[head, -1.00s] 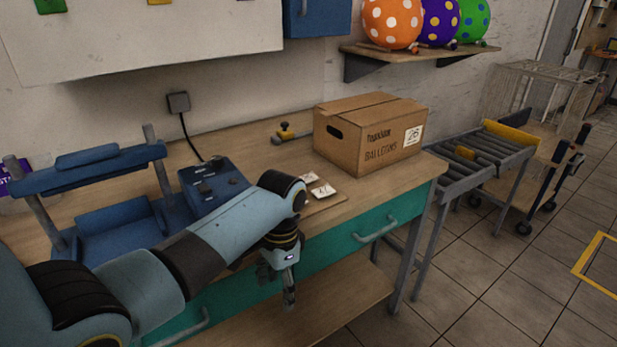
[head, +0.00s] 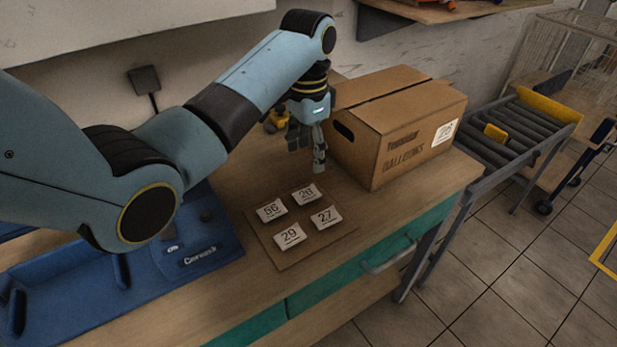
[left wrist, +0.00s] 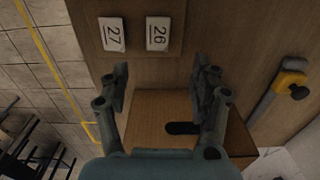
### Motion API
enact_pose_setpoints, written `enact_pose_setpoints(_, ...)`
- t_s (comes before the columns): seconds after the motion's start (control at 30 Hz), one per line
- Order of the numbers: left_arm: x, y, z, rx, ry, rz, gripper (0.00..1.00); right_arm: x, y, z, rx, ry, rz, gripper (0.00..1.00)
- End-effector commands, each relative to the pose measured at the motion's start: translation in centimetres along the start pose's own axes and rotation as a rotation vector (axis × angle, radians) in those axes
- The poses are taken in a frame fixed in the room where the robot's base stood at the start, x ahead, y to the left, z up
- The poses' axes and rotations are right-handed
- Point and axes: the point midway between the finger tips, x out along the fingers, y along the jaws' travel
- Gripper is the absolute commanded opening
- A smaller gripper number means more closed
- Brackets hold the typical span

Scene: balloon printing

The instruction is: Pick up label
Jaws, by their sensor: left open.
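Several white number labels lie on a thin brown board (head: 290,262) on the workbench. They read 27 (head: 326,217), 29 (head: 290,235), one that looks like 26 (head: 306,194), and one at the left (head: 271,210) whose number is hard to read. The left wrist view shows the 27 label (left wrist: 113,34) and the 26 label (left wrist: 157,33) at its top. My left gripper (head: 307,162) points down, open and empty, above the bench between the labels and the cardboard box. In the left wrist view its fingers (left wrist: 162,88) are spread, with the box below them. My right gripper is not in view.
The cardboard balloon box (head: 400,125) stands close to the right of my left gripper. A blue machine (head: 205,250) stands at the left on the bench. A yellow-handled tool (left wrist: 277,88) lies behind. A roller conveyor (head: 505,140) stands right of the bench.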

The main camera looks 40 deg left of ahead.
Motion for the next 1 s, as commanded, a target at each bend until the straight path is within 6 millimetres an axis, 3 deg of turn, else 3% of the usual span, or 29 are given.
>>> enact_pose_setpoints(0.2,3.7,0.1,0.1,-0.001,-0.005,0.003,0.63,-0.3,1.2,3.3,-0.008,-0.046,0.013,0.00)
enact_pose_setpoints(0.33,4.8,0.1,0.1,0.000,-0.003,0.002,0.63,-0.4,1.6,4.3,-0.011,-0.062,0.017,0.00)
enact_pose_setpoints(0.7,9.7,0.1,0.3,0.000,-0.003,0.003,0.63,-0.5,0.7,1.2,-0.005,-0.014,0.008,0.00)
enact_pose_setpoints(1.0,10.1,0.0,0.3,0.000,-0.002,0.001,0.63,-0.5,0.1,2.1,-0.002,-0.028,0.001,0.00)
